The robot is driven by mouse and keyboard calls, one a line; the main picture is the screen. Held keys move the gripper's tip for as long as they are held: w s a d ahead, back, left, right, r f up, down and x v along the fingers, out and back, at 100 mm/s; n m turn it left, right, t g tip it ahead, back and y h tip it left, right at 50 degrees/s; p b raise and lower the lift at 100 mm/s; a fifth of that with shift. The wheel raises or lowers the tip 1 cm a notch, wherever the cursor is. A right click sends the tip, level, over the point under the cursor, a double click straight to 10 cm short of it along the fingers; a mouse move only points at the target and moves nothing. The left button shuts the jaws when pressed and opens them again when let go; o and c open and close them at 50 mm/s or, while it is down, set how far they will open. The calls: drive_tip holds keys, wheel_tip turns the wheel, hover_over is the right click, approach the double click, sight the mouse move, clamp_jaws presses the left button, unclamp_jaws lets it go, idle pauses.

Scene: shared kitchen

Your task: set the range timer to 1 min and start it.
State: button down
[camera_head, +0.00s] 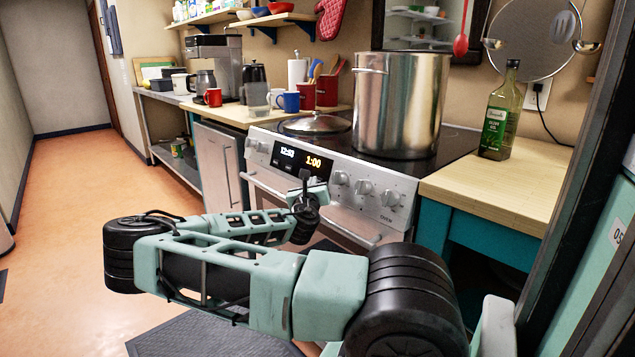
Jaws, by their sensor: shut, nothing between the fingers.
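The range (330,210) stands in the middle, with a control panel along its front. Its dark display (296,160) shows white digits that look like 12:03 on the left and amber digits reading 1:00 on the right. Small marks under the digits are too small to read. My gripper (304,175) is shut and empty, its dark fingertips pointing up just in front of the panel below the amber digits. I cannot tell whether the fingertips touch the panel. Control knobs (363,187) sit right of the display, others to its left.
A large steel pot (400,105) and a lidded pan (314,124) stand on the cooktop. An olive oil bottle (501,112) stands on the wooden counter (510,185) at right. Mugs, including a blue one (288,101), stand on the left counter. The orange floor (95,170) at left is clear.

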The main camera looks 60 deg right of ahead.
idle(0.4)
drive_tip(key=shift+w+a+r, duration=0.15)
drive_tip(key=shift+a, duration=0.3)
drive_tip(key=w+a+r, duration=0.1)
drive_tip(key=a+r, duration=0.1)
drive_tip(key=a, duration=0.3)
drive_tip(key=shift+w+a+p, duration=0.25)
drive_tip(key=shift+w+p, duration=0.1)
drive_tip(key=shift+p, duration=0.1)
drive_tip(key=shift+f, duration=0.15)
idle(0.6)
